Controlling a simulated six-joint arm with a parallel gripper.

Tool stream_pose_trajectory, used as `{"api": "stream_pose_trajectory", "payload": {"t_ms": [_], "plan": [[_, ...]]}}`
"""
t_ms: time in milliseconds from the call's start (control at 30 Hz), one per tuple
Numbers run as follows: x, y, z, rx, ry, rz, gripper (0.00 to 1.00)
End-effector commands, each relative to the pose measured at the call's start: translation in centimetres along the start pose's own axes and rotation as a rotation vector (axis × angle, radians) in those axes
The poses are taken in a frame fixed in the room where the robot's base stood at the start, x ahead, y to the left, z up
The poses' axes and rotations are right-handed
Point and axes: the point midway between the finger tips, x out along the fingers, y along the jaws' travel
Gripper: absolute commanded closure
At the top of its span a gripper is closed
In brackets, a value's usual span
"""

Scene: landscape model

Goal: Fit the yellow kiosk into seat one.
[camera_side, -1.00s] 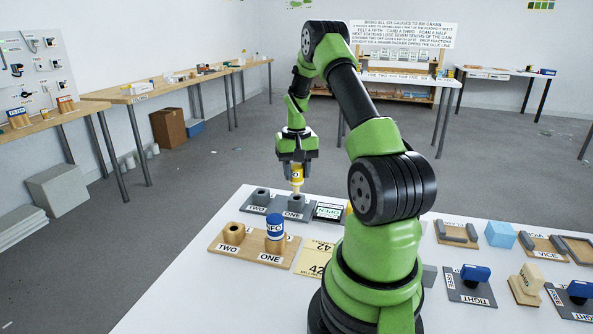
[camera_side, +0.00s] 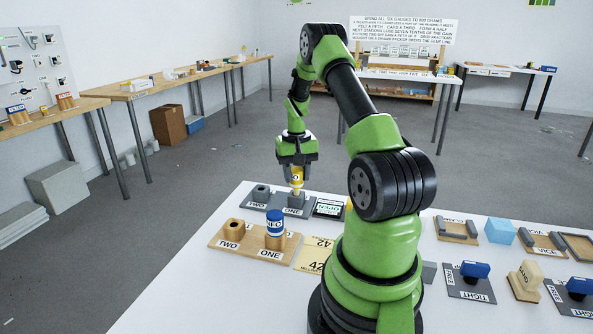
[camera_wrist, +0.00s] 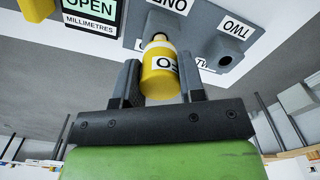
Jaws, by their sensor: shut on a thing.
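My gripper (camera_side: 297,166) is shut on the yellow kiosk (camera_side: 297,175), a yellow cylinder with a white lettered band and a narrower pale stem below. It is upright, directly above seat one (camera_side: 295,201) on a dark grey base. The stem's lower end meets the top of the seat; I cannot tell how far in it is. In the wrist view the kiosk (camera_wrist: 158,82) sits between my two fingers, its far end over the grey block of seat one (camera_wrist: 160,22). Seat two (camera_wrist: 224,50) beside it is empty.
A display reading OPEN (camera_side: 329,207) stands right of the grey base. In front, a wooden base (camera_side: 255,246) has two seats, with a blue-topped piece (camera_side: 275,224) in its seat one. Several fixtures and a blue cube (camera_side: 501,233) lie at the right.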

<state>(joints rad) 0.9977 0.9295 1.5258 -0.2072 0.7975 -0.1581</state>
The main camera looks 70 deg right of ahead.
Motion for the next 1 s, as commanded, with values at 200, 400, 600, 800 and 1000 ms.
{"api": "stream_pose_trajectory", "payload": {"t_ms": [200,400,600,800,1000], "plan": [[0.6,0.0,0.0,0.0,0.0,0.0,0.92],[1.1,0.0,0.0,0.0,0.0,0.0,0.92],[1.6,0.0,0.0,-0.001,0.0,0.0,0.92],[2.1,0.0,0.0,-0.001,0.0,0.0,0.92],[2.4,0.0,0.0,-0.001,0.0,0.0,0.52]]}}
